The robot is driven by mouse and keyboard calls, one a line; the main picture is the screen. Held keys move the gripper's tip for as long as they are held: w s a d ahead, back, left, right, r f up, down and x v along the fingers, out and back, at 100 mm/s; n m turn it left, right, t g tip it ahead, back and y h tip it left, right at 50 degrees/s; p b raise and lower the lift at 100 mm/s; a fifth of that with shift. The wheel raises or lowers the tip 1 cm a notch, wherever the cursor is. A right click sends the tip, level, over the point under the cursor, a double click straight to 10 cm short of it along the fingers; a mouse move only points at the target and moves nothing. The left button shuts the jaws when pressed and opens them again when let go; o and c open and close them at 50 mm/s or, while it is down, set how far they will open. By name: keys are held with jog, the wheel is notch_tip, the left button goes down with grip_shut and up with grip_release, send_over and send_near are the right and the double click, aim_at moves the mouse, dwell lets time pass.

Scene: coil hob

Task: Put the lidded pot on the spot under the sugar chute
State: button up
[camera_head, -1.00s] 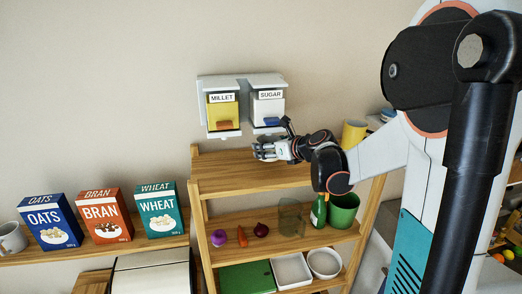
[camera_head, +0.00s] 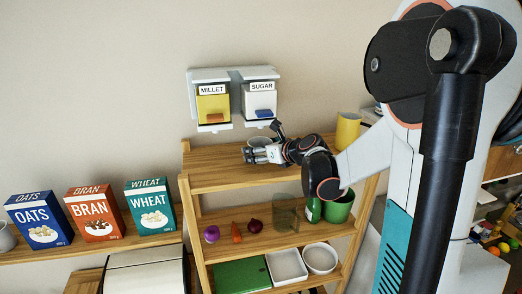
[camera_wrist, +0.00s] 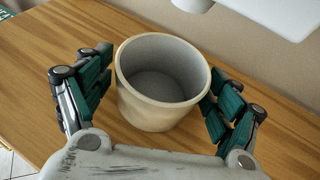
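A pale cream, round pot (camera_wrist: 150,112) stands upright on the wooden top shelf in the wrist view. I see into its empty grey inside; no lid is on it. In the head view its rim (camera_head: 258,140) shows just behind my gripper (camera_head: 262,153), below the sugar dispenser (camera_head: 259,100). In the wrist view my gripper (camera_wrist: 160,88) is open, with green-padded fingers on either side of the pot, close to its wall. Whether either pad touches it is unclear. A white round spout (camera_wrist: 192,4) shows above and beyond the pot. The spot under the chute is hidden.
The yellow millet dispenser (camera_head: 213,104) hangs left of the sugar one. A yellow container (camera_head: 347,130) stands at the shelf's right end. The top shelf's left part (camera_head: 208,170) is bare. Vegetables, a bottle and bowls fill the lower shelves.

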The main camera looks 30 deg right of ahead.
jog(key=shift+w, duration=0.1)
jog(key=shift+r, duration=0.2)
jog(key=p+v, duration=0.3)
jog(key=v, duration=0.9)
jog(key=shift+p, duration=0.4)
